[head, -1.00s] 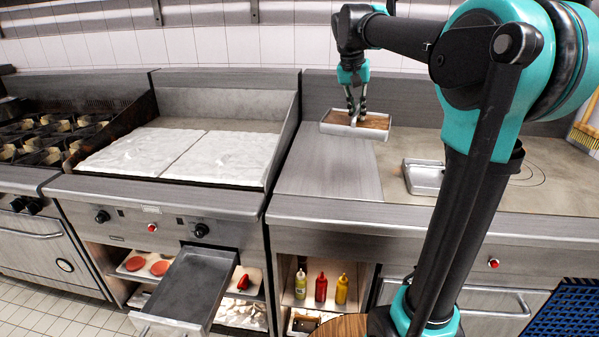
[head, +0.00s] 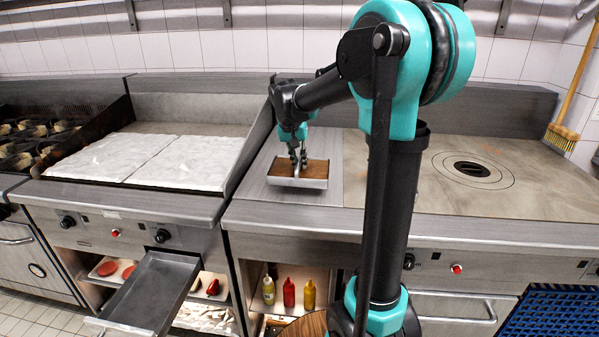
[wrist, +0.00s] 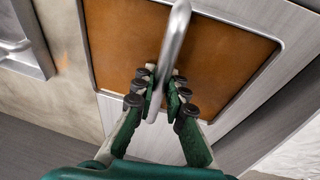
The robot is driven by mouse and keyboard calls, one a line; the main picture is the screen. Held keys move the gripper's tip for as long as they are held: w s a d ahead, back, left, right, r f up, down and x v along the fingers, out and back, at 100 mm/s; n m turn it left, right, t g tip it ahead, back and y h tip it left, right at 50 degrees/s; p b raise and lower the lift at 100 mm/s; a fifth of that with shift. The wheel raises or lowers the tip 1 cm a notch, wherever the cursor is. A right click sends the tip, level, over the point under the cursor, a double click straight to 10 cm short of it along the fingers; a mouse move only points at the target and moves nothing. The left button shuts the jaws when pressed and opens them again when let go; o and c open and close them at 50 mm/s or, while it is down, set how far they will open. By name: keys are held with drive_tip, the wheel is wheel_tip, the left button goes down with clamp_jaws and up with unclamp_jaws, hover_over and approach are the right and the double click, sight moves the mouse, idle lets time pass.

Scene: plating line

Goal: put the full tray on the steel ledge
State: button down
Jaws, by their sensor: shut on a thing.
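The full tray (head: 313,183) is a shallow metal tray with a flat brown filling and a raised bar handle. My gripper (head: 298,160) is shut on that handle, which also shows between the fingers in the wrist view (wrist: 172,60). The tray looks level. It is over the steel ledge (head: 262,192), the bare grey strip between the white-covered griddle and the tan hot plate. I cannot tell whether its underside touches the ledge.
A second metal tray (wrist: 45,62) lies left of the full tray in the wrist view; my arm hides it in the head view. The griddle (head: 150,160) borders the ledge on the left behind a raised side wall. The hot plate (head: 540,185) has open room. A drawer (head: 150,295) stands open below.

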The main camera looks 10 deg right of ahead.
drive_tip(key=shift+f, duration=1.75)
drive_tip(key=shift+f, duration=0.15)
drive_tip(key=c, duration=1.6)
unclamp_jaws()
drive_tip(key=shift+o, duration=0.2)
drive_tip(key=v, duration=1.2)
